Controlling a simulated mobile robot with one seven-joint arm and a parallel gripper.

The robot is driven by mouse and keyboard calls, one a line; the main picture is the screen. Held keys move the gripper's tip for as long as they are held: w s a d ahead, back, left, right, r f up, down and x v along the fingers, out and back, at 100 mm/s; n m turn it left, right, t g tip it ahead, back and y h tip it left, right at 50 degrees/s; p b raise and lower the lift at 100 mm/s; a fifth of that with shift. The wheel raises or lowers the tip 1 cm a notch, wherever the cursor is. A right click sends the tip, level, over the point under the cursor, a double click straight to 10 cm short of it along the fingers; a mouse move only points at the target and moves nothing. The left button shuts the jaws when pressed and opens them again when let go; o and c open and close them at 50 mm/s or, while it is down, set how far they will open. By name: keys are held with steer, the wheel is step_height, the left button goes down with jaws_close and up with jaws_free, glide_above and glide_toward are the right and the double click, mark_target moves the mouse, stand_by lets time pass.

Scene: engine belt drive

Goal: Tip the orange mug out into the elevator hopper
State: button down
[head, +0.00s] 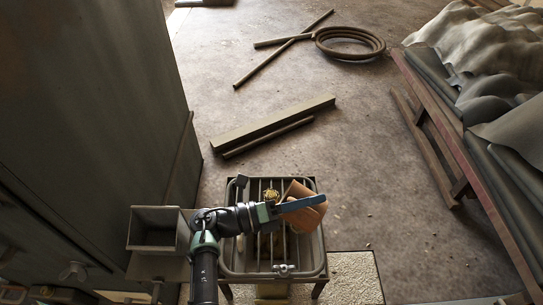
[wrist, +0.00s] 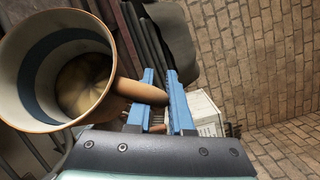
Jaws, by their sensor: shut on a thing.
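The orange mug (head: 303,190) is above the barred tray in the head view, at its upper right. In the wrist view the mug (wrist: 22,75) fills the left side, with its mouth facing the camera; a blue band and something yellowish at the bottom show inside. My gripper (head: 297,204) has its blue fingers shut on the mug's handle; the fingers (wrist: 163,88) also show in the wrist view. A grey square open box (head: 158,218), apparently the elevator hopper, is on the tall cabinet's side, left of the mug and apart from it. Its inside looks dark.
The barred metal tray (head: 319,240) stands under my arm, with a small yellow heap (head: 271,194) near its upper bars. A tall dark cabinet (head: 100,100) blocks the left. A metal beam (head: 270,124) lies on the floor beyond. A rack with sheeting (head: 470,190) stands right.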

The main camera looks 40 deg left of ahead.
steer(key=a+r+n+t+p, duration=0.1)
steer(key=a+r+p, duration=0.2)
steer(key=r+p, duration=0.6)
step_height(320, 180, up, 3)
steer(key=shift+s+n+h, duration=0.3)
steer(key=shift+h, duration=0.1)
steer(key=shift+a+r+t, duration=0.1)
steer(key=shift+a+t, duration=0.05)
steer(key=shift+t, duration=0.15)
steer(key=shift+a+r+n, duration=0.3)
steer(key=shift+r, duration=0.05)
steer(key=shift+r, duration=0.15)
steer(key=shift+s+a+r+n+t, duration=0.1)
steer(key=shift+a+r+n+t, duration=0.3)
steer(key=shift+a+r+t, duration=0.15)
steer(key=shift+s+a+r+h, duration=0.1)
steer(key=shift+a+r+h, duration=0.15)
steer(key=shift+h, duration=0.05)
steer(key=shift+a+r+n+t, duration=0.15)
steer(key=shift+n+t, duration=0.1)
steer(key=shift+n, duration=0.05)
